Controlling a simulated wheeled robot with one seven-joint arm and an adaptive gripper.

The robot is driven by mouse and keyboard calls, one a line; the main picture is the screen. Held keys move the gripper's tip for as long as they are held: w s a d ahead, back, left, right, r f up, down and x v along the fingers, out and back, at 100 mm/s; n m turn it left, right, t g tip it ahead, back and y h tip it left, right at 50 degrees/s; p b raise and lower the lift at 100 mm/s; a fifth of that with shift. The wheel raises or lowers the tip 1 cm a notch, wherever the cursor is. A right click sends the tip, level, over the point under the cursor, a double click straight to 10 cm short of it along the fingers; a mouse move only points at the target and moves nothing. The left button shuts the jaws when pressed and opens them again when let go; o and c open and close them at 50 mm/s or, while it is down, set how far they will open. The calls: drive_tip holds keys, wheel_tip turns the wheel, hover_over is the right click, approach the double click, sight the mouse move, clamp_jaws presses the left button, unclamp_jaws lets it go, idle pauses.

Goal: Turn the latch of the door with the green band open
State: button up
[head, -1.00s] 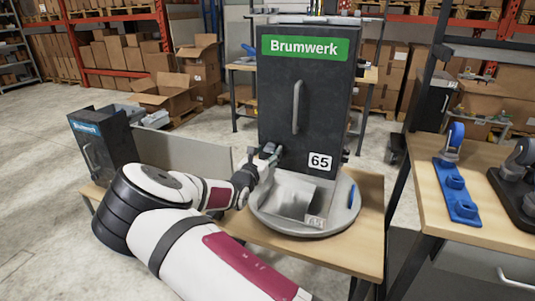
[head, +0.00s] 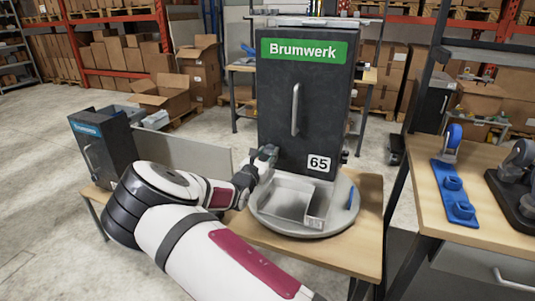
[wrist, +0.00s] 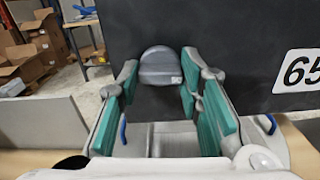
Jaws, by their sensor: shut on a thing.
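The door with the green band is a tall dark panel (head: 275,120) with a green Brumwerk band (head: 303,51) across its top, a vertical bar handle (head: 296,110) and a 65 label. It looks closed. In the wrist view, its latch (wrist: 160,66) is a grey rounded piece at the door's lower left, between my fingertips. My gripper (head: 263,160) reaches in from the left and is shut on the latch; its green-padded fingers (wrist: 160,85) stand on both sides of it. In the head view the gripper mostly hides the latch.
A grey round base with a tray (head: 290,230) sits on the wooden table just below the door. A smaller dark unit with a blue band (head: 87,129) stands at the left. Another table with a blue part (head: 455,190) is at the right.

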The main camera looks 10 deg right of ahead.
drive_tip(key=m+p, duration=0.3)
drive_tip(key=m, duration=0.1)
drive_tip(key=shift+s+r, duration=0.1)
drive_tip(key=m+p, duration=0.3)
drive_tip(key=m, duration=0.1)
drive_tip(key=shift+r+m, duration=0.1)
drive_tip(key=shift+m, duration=0.3)
drive_tip(key=m+p, duration=0.3)
drive_tip(key=m, duration=0.1)
drive_tip(key=shift+m+p, duration=0.9)
drive_tip(key=shift+m, duration=1.3)
drive_tip(key=o, duration=1.2)
drive_tip(key=shift+c, duration=0.2)
drive_tip(key=shift+f, duration=0.2)
